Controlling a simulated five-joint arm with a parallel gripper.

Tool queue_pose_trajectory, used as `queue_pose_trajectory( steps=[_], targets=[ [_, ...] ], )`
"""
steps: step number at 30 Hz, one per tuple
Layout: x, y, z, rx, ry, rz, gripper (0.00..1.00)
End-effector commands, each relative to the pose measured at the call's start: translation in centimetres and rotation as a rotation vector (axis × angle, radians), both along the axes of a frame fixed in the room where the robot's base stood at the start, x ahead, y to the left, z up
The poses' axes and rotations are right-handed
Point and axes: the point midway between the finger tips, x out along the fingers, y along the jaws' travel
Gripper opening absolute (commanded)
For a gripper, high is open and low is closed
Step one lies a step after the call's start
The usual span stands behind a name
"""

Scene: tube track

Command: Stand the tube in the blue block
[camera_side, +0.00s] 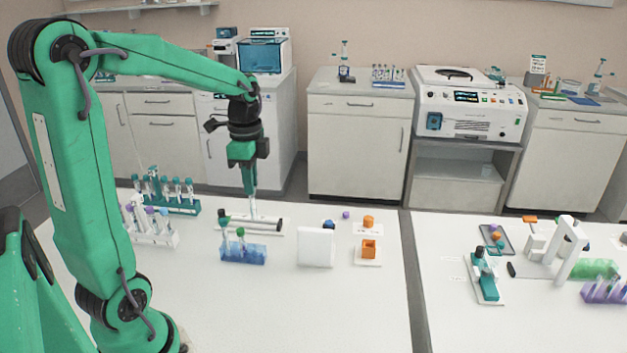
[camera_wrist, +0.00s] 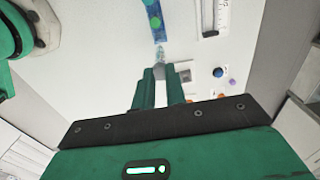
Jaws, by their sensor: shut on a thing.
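My gripper (camera_side: 251,188) points down and is shut on a clear, thin tube (camera_side: 253,207). The tube hangs roughly upright; its lower end overlaps the white track with black ends (camera_side: 270,226), and I cannot tell whether they touch. The blue block (camera_wrist: 157,33) with green caps lies beyond the tube there. The tube's upper end is hidden by the fingers.
A white upright panel (camera_side: 316,248) stands right of the blue block, with an orange holder (camera_side: 369,249) beyond it. A teal rack (camera_side: 180,206) and a white rack (camera_side: 155,236) with tubes stand left. The table front is clear.

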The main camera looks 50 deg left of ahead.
Motion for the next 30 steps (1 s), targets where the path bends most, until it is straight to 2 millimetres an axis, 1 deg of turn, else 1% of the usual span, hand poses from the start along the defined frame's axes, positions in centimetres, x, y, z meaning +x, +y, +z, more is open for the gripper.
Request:
queue_pose_trajectory(
  steps=[3, 18, 24, 30],
  targets=[
    [0.0, -0.1, -1.0, -0.002, 0.004, -0.001, 0.00],
    [0.0, -0.1, -4.5, -0.002, 0.005, -0.001, 0.00],
    [0.0, -0.1, -5.6, -0.002, 0.004, -0.001, 0.00],
    [0.0, -0.1, -6.2, -0.001, 0.003, 0.000, 0.00]
  ],
)
